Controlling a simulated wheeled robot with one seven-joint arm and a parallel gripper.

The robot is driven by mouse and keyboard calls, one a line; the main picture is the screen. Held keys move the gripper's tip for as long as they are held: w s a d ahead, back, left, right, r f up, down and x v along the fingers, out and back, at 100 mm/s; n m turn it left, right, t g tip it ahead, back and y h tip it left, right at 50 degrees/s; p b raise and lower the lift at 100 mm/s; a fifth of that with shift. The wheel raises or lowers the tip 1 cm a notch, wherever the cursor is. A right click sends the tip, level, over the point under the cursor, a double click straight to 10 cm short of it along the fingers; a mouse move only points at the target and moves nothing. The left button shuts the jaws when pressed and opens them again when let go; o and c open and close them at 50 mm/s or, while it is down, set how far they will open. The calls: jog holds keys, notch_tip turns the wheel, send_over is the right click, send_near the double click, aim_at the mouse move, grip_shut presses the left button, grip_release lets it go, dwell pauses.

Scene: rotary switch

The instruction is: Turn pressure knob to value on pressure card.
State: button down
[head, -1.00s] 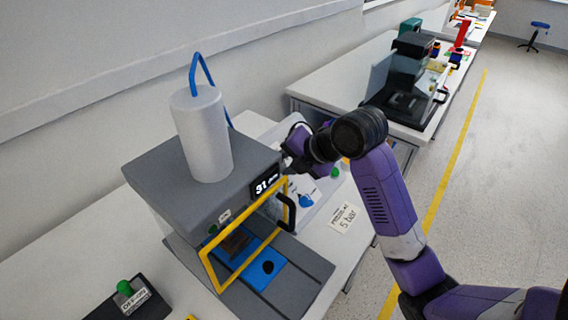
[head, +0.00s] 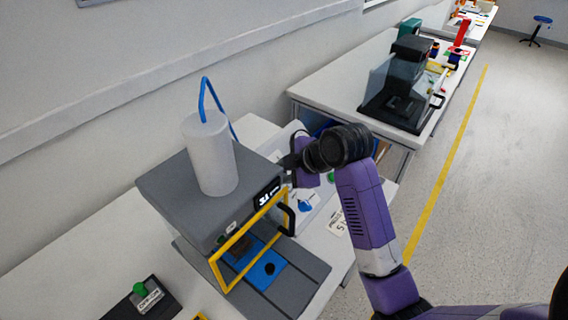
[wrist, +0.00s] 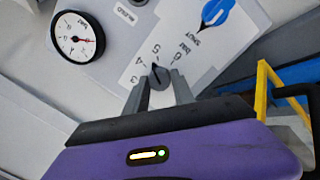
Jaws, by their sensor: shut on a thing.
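The pressure knob (wrist: 160,76) is a small dark grey knob on a pale panel in the wrist view. Printed numbers 3 to 6 run around it, and its pointer mark faces up, near the 5. My gripper (wrist: 158,92) is shut on the knob, one finger on each side. In the head view my gripper (head: 289,163) is at the panel beside the grey press, and my arm hides the knob. The pressure card (head: 337,221) lies on the bench, partly covered by my arm; a 5 shows on it. A round gauge (wrist: 78,37) with a red needle sits left of the knob.
A blue selector knob (wrist: 215,12) is close by on the panel. The grey press (head: 190,195) with its yellow frame (head: 222,251) and black handle (head: 291,218) stands beside my gripper. A green-button box (head: 140,298) is at lower left.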

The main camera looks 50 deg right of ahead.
jog(key=shift+r+m+p, duration=0.1)
jog(key=shift+m+p, duration=1.35)
jog(key=shift+m, duration=0.15)
jog(key=c, duration=1.1)
grip_release()
jog(key=shift+o, duration=0.2)
jog(key=v, duration=0.7)
jog(key=shift+s+r, duration=0.2)
jog(key=shift+r, duration=0.05)
